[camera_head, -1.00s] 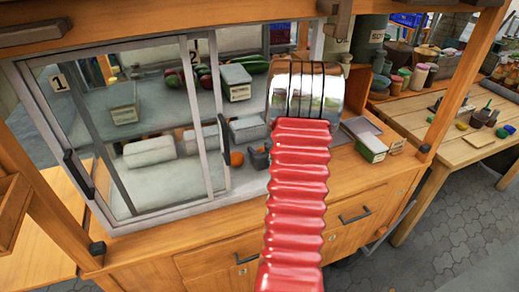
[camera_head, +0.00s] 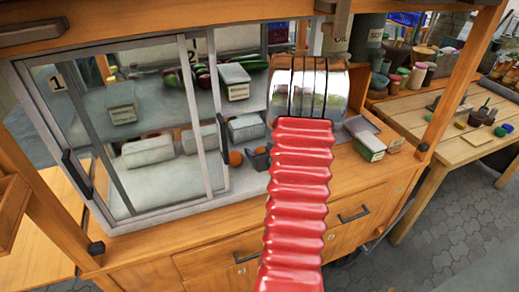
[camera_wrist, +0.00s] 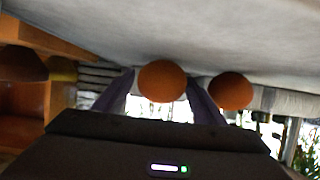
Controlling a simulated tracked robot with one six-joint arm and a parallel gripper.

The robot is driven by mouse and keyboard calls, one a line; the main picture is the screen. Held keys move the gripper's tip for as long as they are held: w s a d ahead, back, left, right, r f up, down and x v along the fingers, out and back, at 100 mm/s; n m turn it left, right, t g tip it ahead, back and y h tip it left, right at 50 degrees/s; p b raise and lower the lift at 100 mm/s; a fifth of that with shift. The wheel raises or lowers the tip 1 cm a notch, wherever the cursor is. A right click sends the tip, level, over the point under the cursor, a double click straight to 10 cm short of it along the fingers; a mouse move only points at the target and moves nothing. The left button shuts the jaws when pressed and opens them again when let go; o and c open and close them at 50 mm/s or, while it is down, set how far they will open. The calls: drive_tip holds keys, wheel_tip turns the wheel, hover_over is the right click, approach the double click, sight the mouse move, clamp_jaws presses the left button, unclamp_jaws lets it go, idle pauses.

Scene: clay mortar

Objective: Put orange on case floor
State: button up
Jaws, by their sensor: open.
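A second round orange-brown thing (camera_wrist: 230,91) shows outside the right finger. The glass display case (camera_head: 208,130) stands at the left, its pale floor (camera_head: 155,190) visible through the glass.
Grey-white containers (camera_head: 148,151) stand inside the case, with vegetables (camera_head: 190,77) on the shelf above. A labelled box (camera_head: 370,148) sits on the counter right of my red arm. The case's front floor looks clear. My arm hides part of the counter.

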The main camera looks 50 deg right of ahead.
drive_tip(key=v, duration=1)
drive_tip(key=shift+a, duration=0.15)
idle(0.6)
